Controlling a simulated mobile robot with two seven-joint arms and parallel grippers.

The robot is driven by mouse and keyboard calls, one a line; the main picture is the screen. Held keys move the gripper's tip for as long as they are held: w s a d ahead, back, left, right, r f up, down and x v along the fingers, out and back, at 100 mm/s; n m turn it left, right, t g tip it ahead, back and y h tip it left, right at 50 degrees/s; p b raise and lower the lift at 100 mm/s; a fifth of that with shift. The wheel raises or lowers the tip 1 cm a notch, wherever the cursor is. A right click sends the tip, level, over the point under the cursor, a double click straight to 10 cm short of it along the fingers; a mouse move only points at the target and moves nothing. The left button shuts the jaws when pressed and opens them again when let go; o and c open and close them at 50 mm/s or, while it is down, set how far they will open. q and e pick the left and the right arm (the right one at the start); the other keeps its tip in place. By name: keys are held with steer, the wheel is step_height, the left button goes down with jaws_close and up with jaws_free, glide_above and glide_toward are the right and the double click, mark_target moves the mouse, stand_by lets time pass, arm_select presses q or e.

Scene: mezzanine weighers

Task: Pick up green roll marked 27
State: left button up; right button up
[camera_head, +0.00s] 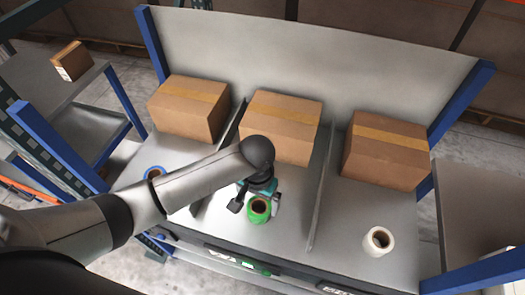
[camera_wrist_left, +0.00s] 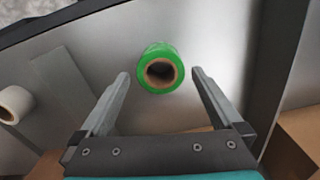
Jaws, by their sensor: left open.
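The green roll (camera_head: 258,211) stands in the middle bay of the grey weigher table, its brown core facing up; no number can be read on it. It also shows in the left wrist view (camera_wrist_left: 160,68), centred ahead of the fingers. My left gripper (camera_head: 255,196) is above and just behind the roll. In the wrist view its two fingers (camera_wrist_left: 160,80) are spread apart, one on each side of the roll's line, with nothing between them touching it. My right gripper is not in view.
A white roll (camera_head: 379,241) stands in the right bay, a blue roll (camera_head: 154,173) in the left. Cardboard boxes (camera_head: 280,125) stand at the back of each bay. Thin dividers (camera_head: 321,190) separate the bays. A side table (camera_head: 50,75) at left holds a small box (camera_head: 71,61).

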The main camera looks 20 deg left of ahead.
mark_target(259, 207)
arm_select(q)
step_height(259, 207, down, 5)
steer(key=shift+w+f+b, duration=0.1)
steer(key=shift+w+b, duration=0.05)
steer(key=shift+b, duration=0.55)
steer(key=shift+c, duration=0.2)
steer(key=c, duration=1.2)
